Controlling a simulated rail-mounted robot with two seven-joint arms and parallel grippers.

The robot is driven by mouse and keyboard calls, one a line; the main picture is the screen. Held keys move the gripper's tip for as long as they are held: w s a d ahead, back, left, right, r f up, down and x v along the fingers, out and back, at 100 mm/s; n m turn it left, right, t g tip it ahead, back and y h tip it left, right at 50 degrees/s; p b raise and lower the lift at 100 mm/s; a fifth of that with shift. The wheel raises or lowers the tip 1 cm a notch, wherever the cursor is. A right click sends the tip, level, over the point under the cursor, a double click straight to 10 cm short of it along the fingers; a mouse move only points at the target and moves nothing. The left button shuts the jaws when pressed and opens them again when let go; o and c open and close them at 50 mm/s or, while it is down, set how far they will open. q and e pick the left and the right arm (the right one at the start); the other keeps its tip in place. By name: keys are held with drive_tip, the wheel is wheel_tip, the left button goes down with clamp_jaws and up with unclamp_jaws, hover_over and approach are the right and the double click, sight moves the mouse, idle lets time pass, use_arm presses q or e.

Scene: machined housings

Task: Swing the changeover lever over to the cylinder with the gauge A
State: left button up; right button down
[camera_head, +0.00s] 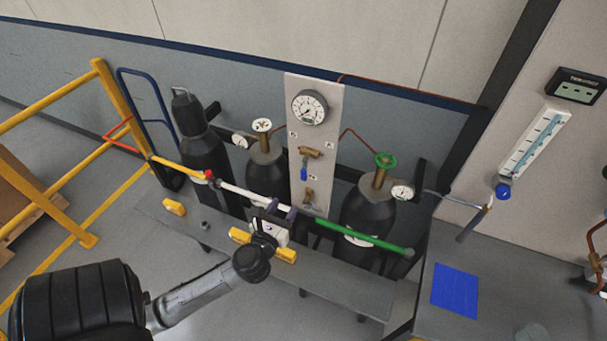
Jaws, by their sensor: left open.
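A pale panel (327,88) stands between the gas cylinders and carries a large round gauge (310,107). Below the gauge is a brass valve (311,153) with a short blue lever (304,171) pointing down. Small gauges sit by the left cylinder (241,140) and the right cylinder (402,191). Their letters are too small to read, so I cannot tell which is A. My left gripper (280,210) is open, low in front of the panel, below the blue lever and apart from it. My right gripper is not in view.
A coloured bar (365,238) runs across the cylinders close to my left gripper. A dark cylinder (203,155) stands further left. A yellow railing (45,105) stands left; a blue sheet (455,290) lies right.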

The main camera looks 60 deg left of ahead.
sight(303, 175)
use_arm(q)
drive_tip(key=p+x, duration=0.1)
drive_tip(key=x, duration=1.2)
drive_tip(key=shift+w+a, duration=0.15)
drive_tip(key=shift+w, duration=0.2)
drive_tip(key=shift+c, duration=0.3)
clamp_jaws()
